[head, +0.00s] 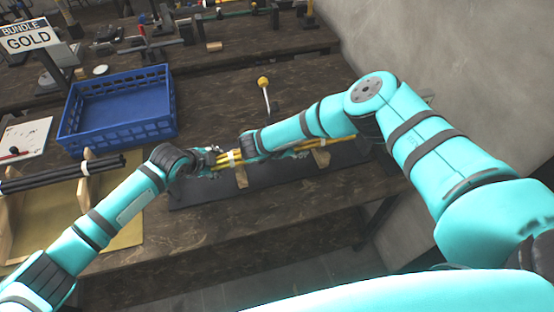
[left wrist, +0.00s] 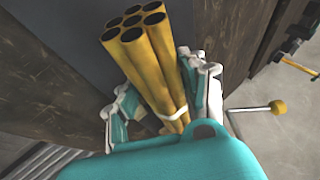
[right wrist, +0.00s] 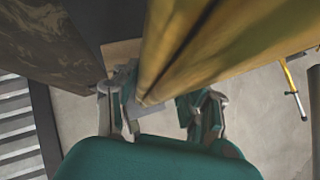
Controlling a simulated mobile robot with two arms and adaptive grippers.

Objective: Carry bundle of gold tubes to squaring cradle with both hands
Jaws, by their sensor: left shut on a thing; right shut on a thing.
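The bundle of gold tubes (head: 314,160) lies roughly level over a dark mat (head: 195,194) with light wooden supports (head: 241,177), which looks like the squaring cradle. I cannot tell whether the tubes touch the supports. My left gripper (head: 212,160) is shut on the bundle's left part; in the left wrist view the open tube ends (left wrist: 135,25) and a white band (left wrist: 174,113) show. My right gripper (right wrist: 160,105) is shut on the bundle, which fills the middle of the right wrist view. In the head view my right forearm partly hides this gripper and the tubes.
A blue crate (head: 118,118) stands left on the bench. Black tubes (head: 60,175) rest on wooden supports at the far left. A sign (head: 28,38) reads BUNDLE GOLD. A grey wall (head: 480,70) bounds the right side.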

